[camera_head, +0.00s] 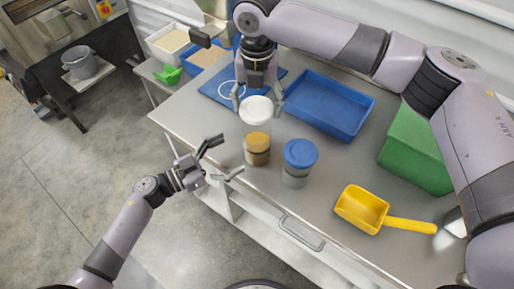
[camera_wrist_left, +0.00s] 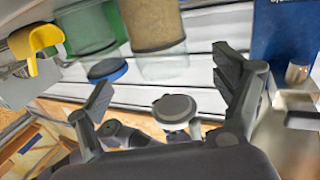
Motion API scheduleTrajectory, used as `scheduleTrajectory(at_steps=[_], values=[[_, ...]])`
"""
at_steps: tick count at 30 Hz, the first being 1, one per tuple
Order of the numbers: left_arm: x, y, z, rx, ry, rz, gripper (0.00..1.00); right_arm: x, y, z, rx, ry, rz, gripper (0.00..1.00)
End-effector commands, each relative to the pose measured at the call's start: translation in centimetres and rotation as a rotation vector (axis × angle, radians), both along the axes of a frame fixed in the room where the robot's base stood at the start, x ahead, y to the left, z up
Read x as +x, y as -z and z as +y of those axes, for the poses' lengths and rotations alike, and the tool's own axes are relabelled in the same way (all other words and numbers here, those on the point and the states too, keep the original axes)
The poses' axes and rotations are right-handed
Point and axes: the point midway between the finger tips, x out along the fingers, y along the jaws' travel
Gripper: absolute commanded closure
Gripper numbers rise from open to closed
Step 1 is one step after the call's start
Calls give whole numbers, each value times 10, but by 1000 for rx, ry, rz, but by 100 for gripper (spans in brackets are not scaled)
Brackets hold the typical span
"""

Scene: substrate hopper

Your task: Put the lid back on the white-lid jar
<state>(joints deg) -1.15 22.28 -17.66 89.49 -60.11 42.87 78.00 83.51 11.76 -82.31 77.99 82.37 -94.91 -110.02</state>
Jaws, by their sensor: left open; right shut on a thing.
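The white lid (camera_head: 256,109) is held by my right gripper (camera_head: 257,95), with a finger on each side. The lid is above the open jar with brown contents (camera_head: 257,152), near the table's front edge. In the left wrist view, which appears upside down, the lid's grey underside (camera_wrist_left: 175,107) shows apart from the jar (camera_wrist_left: 152,25). My left gripper (camera_head: 228,156) is open and empty, left of the jar and apart from it. Its fingers also show in the left wrist view (camera_wrist_left: 165,82).
A blue-lidded jar (camera_head: 298,166) stands right of the open jar. A yellow scoop (camera_head: 362,209), blue tray (camera_head: 350,128) and green box (camera_head: 413,150) lie further right. A blue mat (camera_head: 213,90) is behind. Floor is free left of the table.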

Motion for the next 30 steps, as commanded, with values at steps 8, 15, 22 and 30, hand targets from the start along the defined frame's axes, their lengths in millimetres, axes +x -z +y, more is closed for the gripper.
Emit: scheduleTrajectory(at_steps=[8,15,22,30], values=[[30,-1,-47,-3,-1,-2,13,0,0,0,0,0,0,47],[44,-1,-72,-2,0,0,13,0,0,0,0,0,0,47],[48,-1,-79,1,0,-1,13,0,0,0,0,0,0,47],[48,0,-78,1,0,-1,17,0,0,0,0,0,0,47]])
